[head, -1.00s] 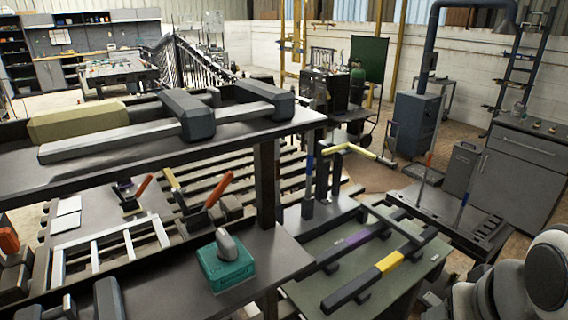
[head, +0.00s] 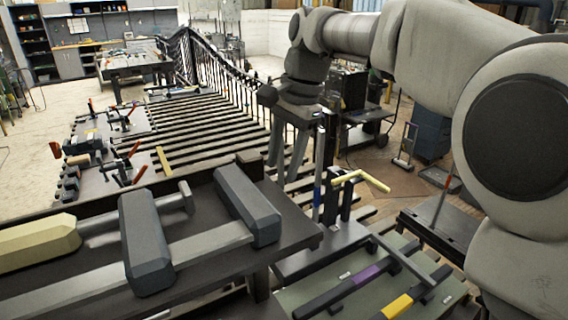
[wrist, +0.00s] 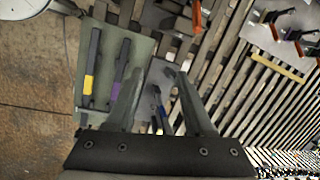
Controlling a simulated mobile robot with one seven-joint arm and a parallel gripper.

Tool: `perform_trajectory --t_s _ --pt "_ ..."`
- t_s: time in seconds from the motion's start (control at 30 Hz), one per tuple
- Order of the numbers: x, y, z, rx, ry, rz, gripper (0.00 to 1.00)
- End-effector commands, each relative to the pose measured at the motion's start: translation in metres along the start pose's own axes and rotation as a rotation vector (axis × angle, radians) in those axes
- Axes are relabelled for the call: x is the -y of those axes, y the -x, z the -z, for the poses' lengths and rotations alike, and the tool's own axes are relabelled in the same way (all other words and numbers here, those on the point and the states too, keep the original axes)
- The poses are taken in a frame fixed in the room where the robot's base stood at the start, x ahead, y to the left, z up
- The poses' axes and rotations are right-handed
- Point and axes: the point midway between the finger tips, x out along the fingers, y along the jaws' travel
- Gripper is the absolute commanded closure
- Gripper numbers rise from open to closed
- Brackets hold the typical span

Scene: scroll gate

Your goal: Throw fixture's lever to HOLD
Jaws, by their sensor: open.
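A dark upright fixture (head: 345,208) stands on a small dark base plate, with a pale yellow bar lever (head: 362,180) across its top. A dark post with a blue band (head: 317,190) stands just left of it. I can read no HOLD mark, and I cannot tell the lever's set position. My gripper (head: 284,172) points down, open and empty, left of the fixture and apart from it in the head view. In the wrist view its fingers (wrist: 159,78) are spread above the base plate, and blue parts show between them.
A green board (head: 375,285) with purple-banded and yellow-banded bars lies in front of the fixture. A bench with big grey hammers (head: 145,240) fills the front left. Red-handled clamps (head: 125,165) stand behind it. A slatted rack (head: 205,125) lies behind my gripper.

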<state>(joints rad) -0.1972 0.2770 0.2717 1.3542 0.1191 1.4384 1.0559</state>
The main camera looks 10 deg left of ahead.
Motion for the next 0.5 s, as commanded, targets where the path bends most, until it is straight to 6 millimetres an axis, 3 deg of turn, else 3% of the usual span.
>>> perform_trajectory --t_s 0.03,0.2,0.33,0.5 --pt "0.018 0.0 -0.002 0.038 -0.031 -0.01 0.47" --pt "0.061 -0.011 -0.01 0.146 -0.156 -0.046 0.47" --pt "0.081 -0.018 -0.014 0.201 -0.227 -0.072 0.47" --pt "0.091 -0.025 -0.017 0.238 -0.276 -0.092 0.47"
